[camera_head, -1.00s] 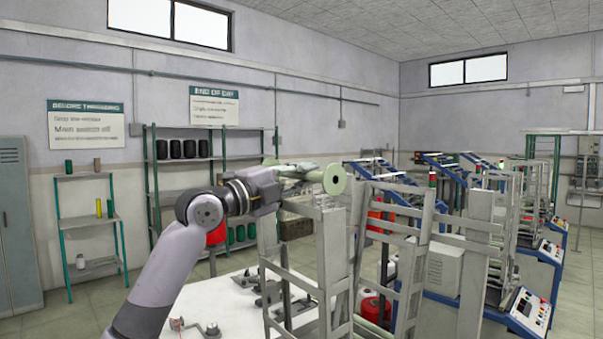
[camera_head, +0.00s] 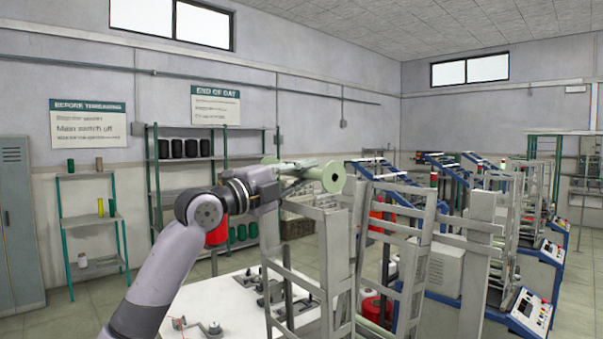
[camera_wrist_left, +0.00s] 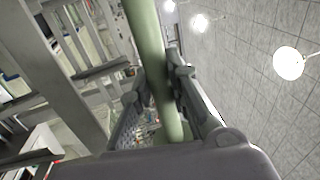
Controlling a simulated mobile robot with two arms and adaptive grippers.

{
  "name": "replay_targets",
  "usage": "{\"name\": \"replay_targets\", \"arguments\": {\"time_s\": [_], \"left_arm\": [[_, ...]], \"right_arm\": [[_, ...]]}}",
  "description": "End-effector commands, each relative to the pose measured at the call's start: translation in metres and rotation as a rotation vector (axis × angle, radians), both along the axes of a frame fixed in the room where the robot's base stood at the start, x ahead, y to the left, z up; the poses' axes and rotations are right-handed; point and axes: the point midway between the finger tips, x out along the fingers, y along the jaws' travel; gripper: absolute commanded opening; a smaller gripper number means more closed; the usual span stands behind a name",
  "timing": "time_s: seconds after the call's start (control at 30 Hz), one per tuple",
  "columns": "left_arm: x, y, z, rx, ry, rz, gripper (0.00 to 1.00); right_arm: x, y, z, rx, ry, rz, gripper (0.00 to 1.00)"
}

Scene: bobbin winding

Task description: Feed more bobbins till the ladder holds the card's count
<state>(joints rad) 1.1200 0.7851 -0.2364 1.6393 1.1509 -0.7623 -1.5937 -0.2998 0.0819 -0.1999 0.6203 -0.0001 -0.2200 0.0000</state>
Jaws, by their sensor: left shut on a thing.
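A pale green bobbin (camera_head: 333,177) with round end flanges is held at the top of the grey ladder frame (camera_head: 331,250) in the head view. My left gripper (camera_head: 296,174) is shut on its barrel. In the left wrist view the green barrel (camera_wrist_left: 150,50) runs between the two fingers of my left gripper (camera_wrist_left: 158,92). The bobbin is level with or above the ladder's upper end; I cannot tell whether it touches the frame. The ladder's rungs show below, with no other green bobbin clearly visible on them. My right gripper is not in view. No count card is readable.
A white table (camera_head: 215,300) with small metal fittings stands beneath my arm. Red cones (camera_head: 375,308) sit behind the ladder's uprights. A second ladder-like frame (camera_head: 410,260) stands close at right. Shelves with dark spools (camera_head: 185,148) line the back wall.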

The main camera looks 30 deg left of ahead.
Motion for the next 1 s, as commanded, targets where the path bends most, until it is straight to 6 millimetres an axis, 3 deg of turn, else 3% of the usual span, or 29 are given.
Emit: {"name": "replay_targets", "arguments": {"time_s": [0.47, 1.0], "left_arm": [[0.001, 0.0, -0.004, 0.0, 0.0, 0.0, 0.0], [0.003, -0.001, -0.059, 0.0, -0.001, 0.0, 0.0]], "right_arm": [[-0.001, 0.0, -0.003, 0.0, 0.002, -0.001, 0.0], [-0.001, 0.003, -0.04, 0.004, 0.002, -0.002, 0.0]]}}
